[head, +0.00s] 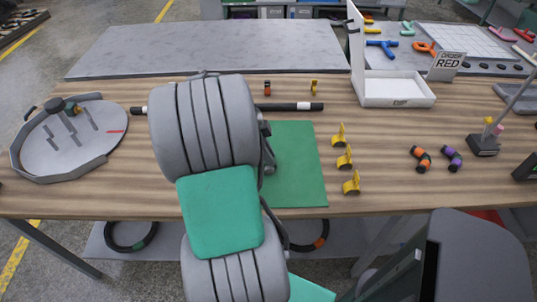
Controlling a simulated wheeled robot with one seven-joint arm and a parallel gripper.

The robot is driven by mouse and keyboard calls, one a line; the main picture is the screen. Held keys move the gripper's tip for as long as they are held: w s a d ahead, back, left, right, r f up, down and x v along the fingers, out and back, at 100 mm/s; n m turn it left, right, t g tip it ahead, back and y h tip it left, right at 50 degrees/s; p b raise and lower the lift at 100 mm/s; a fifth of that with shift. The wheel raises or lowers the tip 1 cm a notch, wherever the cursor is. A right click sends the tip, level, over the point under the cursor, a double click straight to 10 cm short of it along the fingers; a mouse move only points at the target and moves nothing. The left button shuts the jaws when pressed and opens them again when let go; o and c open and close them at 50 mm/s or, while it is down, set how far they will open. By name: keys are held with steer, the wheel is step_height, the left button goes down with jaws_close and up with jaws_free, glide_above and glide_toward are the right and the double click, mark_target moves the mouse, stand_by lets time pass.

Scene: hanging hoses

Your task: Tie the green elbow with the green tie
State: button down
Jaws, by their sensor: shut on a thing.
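No green tie can be made out with certainty. A small green piece (407,29) lies on the back table at the right, too small to tell what it is. My grey arm with a green cover rises from the bottom over the middle of the bench. It hides the bench behind it. The fingers of my gripper and anything in them are hidden behind the arm.
A black bar (295,106) passes behind my arm. A green mat (300,160) has several yellow clips (345,160) beside it. Orange-banded (420,158) and purple-banded (452,158) elbows lie right. A white tray (400,101) stands behind. Hoses (108,244) hang below the bench.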

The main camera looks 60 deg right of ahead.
steer(key=shift+a+f, duration=0.15)
steer(key=shift+f, duration=0.2)
